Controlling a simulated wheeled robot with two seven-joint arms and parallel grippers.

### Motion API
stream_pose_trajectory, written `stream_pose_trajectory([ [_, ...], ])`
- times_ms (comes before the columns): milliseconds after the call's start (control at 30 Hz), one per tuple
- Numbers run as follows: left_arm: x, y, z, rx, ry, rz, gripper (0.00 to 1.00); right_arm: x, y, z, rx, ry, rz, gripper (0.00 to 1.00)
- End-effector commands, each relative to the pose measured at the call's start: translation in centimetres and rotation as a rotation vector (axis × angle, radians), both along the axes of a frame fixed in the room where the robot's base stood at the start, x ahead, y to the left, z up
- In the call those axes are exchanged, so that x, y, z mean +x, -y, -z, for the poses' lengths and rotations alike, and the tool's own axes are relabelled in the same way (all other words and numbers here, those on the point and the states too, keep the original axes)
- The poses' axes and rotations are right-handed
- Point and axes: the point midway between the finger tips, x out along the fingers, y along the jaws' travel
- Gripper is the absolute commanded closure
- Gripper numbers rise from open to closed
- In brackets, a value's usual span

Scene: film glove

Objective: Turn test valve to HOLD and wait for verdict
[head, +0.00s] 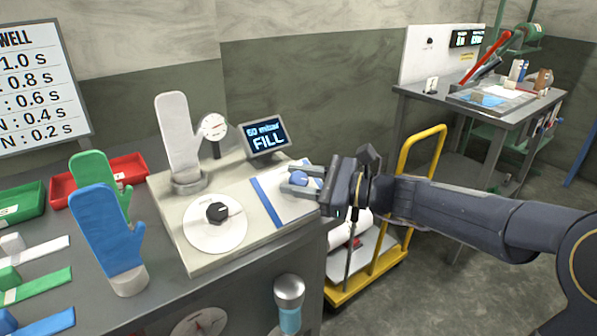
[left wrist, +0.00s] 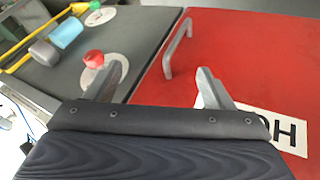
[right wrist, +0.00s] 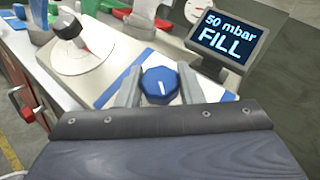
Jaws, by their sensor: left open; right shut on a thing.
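The test rig (head: 185,245) is a beige console on the grey bench. A blue valve knob (right wrist: 159,86) with a white pointer line sits on its white plate at the right. My right gripper (head: 300,181) is shut on this knob, with one finger on each side in the right wrist view. The pointer aims roughly up in that view; HOLD is not readable there. The display (head: 267,138) reads "50 mbar FILL". A white glove form (head: 178,135) stands upright on the rig beside a round gauge (head: 214,127). My left gripper (left wrist: 160,78) is open and empty, outside the head view.
A black knob (head: 217,211) sits on a round dial left of the blue knob. Blue (head: 100,225) and green (head: 92,175) glove forms stand at the left. A yellow cart (head: 375,265) is right of the bench. A red surface with a handle (left wrist: 178,48) is near my left gripper.

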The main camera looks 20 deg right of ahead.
Motion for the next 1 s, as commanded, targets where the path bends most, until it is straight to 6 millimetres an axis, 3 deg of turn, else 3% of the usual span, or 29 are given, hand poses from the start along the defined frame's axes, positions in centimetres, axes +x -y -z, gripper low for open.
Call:
stream_pose_trajectory([
  [33, 0.0, 0.0, -1.2, 0.0, 0.0, 0.0, 0.24, 0.1, 0.1, -0.5, -0.02, 0.003, -0.036, 0.89],
  [700, 0.0, 0.0, -10.6, 0.0, 0.0, 0.0, 0.24, 0.0, 0.0, -0.7, -0.313, 0.11, -0.583, 0.89],
  [1000, 0.0, 0.0, -13.8, 0.0, 0.0, 0.0, 0.24, 0.0, 0.0, -0.4, -0.414, 0.147, -0.767, 0.89],
])
